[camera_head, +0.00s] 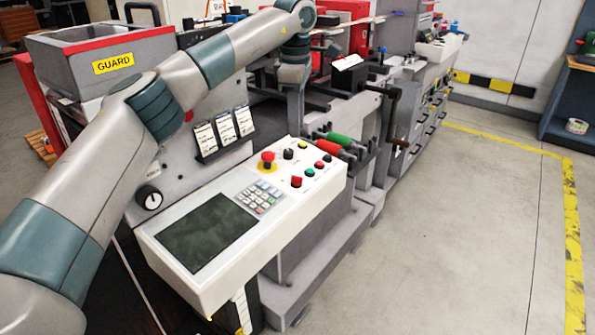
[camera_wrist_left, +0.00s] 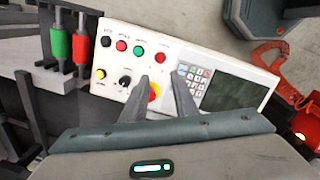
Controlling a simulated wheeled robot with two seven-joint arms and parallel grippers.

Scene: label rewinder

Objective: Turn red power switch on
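The red switch (camera_head: 297,181) is on the white sloping control panel (camera_head: 225,285), at the near end of a row of controls. In the left wrist view the red switch (camera_wrist_left: 160,57) lies just beyond my fingertips. My left gripper (camera_wrist_left: 163,84) is open, with a gap between its two fingers and nothing in it. The fingers overlap the red mushroom button on a yellow base (camera_wrist_left: 153,92) in that view; contact cannot be told. In the head view my left arm arches over the machine and its hand hangs behind the panel, hard to make out. My right gripper is not in view.
Green (camera_head: 310,172) and smaller red (camera_head: 319,165) buttons adjoin the switch. A black knob (camera_head: 288,154), keypad (camera_head: 262,195) and dark screen (camera_head: 208,233) share the panel. Red and green rollers (camera_head: 337,139) and a crank (camera_head: 392,105) stand behind. The floor at right is clear.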

